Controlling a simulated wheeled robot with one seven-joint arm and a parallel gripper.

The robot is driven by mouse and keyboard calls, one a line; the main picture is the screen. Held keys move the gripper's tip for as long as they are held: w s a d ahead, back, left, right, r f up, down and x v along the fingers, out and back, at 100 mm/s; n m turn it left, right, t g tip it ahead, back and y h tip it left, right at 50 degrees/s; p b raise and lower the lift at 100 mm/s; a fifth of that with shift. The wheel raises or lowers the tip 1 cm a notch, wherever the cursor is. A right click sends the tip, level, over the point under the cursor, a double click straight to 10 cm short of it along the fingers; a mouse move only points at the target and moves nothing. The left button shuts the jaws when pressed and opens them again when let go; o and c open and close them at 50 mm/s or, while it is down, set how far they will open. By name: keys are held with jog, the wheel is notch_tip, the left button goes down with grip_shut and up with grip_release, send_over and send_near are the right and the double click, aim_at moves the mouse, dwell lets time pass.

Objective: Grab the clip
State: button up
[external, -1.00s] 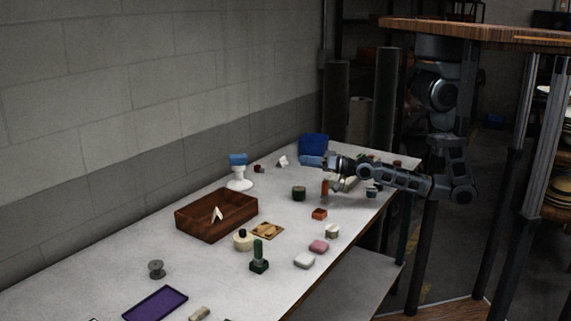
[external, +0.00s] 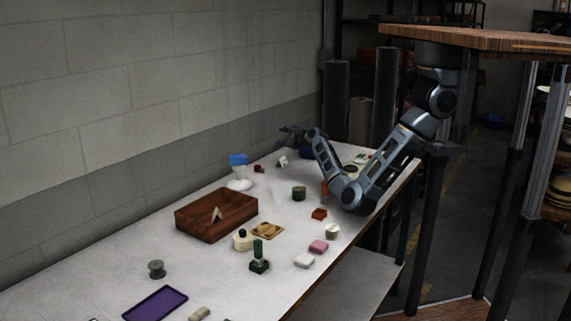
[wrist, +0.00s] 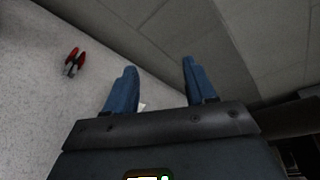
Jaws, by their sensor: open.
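A small red thing with grey parts (wrist: 75,61), which looks like the clip, lies on the table at the upper left of the wrist view. A small dark red thing (external: 258,168) near the wall in the external view may be the same one. My gripper (wrist: 160,66) is open, with two blue fingers apart and nothing held between them. In the external view my gripper (external: 289,131) is above the far end of the table, close to the wall. The red thing is outside the fingers, to their left in the wrist view.
The wall (wrist: 230,60) is close ahead of my fingers. A white stand with a blue top (external: 239,172), a white block (external: 282,161) and a brown wooden box (external: 204,225) stand along the wall side.

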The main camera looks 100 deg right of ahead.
notch_tip(320, 180, down, 4)
jog(key=w+m+y, duration=0.1)
jog(key=w+m, duration=0.1)
jog(key=m, duration=0.1)
jog(key=m+t+y+b, duration=0.1)
jog(key=m+y+b, duration=0.2)
jog(key=m, duration=0.3)
send_near(259, 166)
jog(key=x, duration=0.3)
jog(key=shift+d+f, duration=0.1)
jog(key=shift+f, duration=0.25)
jog(key=b+x, duration=0.5)
jog(key=x, duration=0.1)
jog(key=shift+w, duration=0.1)
jog(key=shift+w+d+b, duration=0.45)
jog(key=shift+d+b, duration=0.05)
jog(key=shift+b, duration=0.2)
jog(key=shift+c, duration=0.2)
grip_shut()
